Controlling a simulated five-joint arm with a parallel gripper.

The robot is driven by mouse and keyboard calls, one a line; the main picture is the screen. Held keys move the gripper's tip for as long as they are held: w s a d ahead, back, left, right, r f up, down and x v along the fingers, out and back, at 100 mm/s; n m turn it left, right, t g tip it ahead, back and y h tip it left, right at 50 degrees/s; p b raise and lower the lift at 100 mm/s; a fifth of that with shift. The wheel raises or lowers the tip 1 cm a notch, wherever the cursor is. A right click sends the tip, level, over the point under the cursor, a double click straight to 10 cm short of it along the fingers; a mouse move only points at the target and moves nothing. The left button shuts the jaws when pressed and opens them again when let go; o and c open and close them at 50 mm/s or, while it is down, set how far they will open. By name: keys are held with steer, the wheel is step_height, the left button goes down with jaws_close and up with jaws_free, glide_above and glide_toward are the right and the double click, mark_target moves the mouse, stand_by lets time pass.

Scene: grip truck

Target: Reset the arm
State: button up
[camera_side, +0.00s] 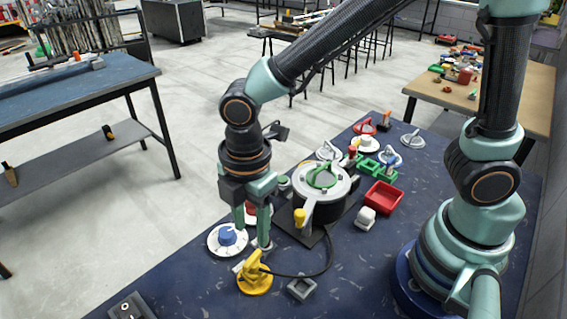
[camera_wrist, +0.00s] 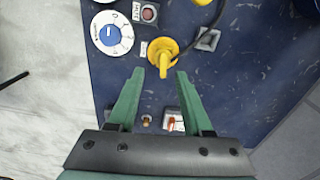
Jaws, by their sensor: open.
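My gripper (camera_side: 252,236) hangs pointing down over the near left part of the dark blue table (camera_side: 345,285). Its green fingers are apart with nothing held between them. In the wrist view my gripper (camera_wrist: 160,74) shows two spread fingertips, with the handle of a yellow device (camera_wrist: 162,48) in the picture between and beyond them. In the side view the yellow device (camera_side: 254,280) stands just in front of the fingers. A white dial with a blue knob (camera_side: 228,235) is just left of the fingers. Whether the fingertips touch anything is unclear.
A round device with a green ring handle (camera_side: 322,180) stands right of my gripper, with a black cable running to the front. A red tray (camera_side: 384,197), a white block (camera_side: 366,217) and a grey square piece (camera_side: 301,288) lie nearby. The front right tabletop is mostly clear.

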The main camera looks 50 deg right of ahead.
steer(key=d+r+m+t, duration=0.2)
steer(key=d+r+m, duration=0.4)
steer(key=d+m, duration=0.3)
steer(key=d+r+m+t, duration=0.3)
steer(key=d+r+m, duration=0.3)
steer(key=d+m, duration=0.3)
steer(key=d, duration=0.2)
steer(key=shift+w+d+r+m, duration=0.2)
steer(key=shift+d+r+m, duration=0.15)
steer(key=shift+m, duration=0.05)
